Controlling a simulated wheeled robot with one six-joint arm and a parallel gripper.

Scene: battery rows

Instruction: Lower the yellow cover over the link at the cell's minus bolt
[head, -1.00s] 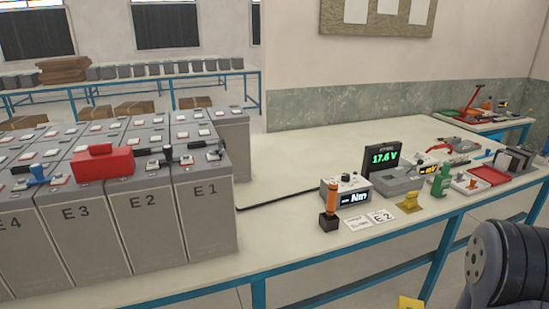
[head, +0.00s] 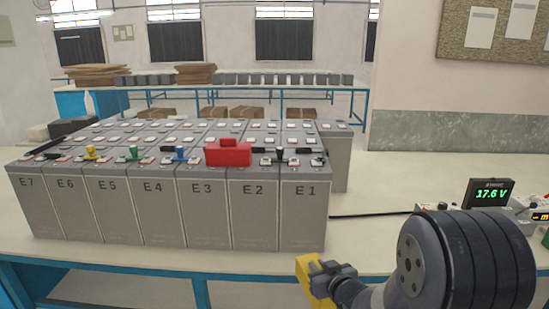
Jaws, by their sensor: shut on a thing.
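My gripper (head: 322,277) is low in the head view, right of cell E1 (head: 304,215) and in front of the table edge. It is shut on the yellow cover (head: 306,272), a small block that hangs clear of the cells. The front row runs from E7 on the left to E1 on the right. A red cover (head: 228,155) sits on top around E2 and E3. Dark links and small posts show on the cell tops, including a black post (head: 280,155) near E1 and E2. I cannot tell which bolt is the minus one.
Blue (head: 181,154), green (head: 134,153) and yellow (head: 90,153) posts stand on cells farther left. A meter reading 17.6 V (head: 491,193) stands at the right. The cream table (head: 375,200) between cells and meter is mostly clear, with a black cable (head: 370,214).

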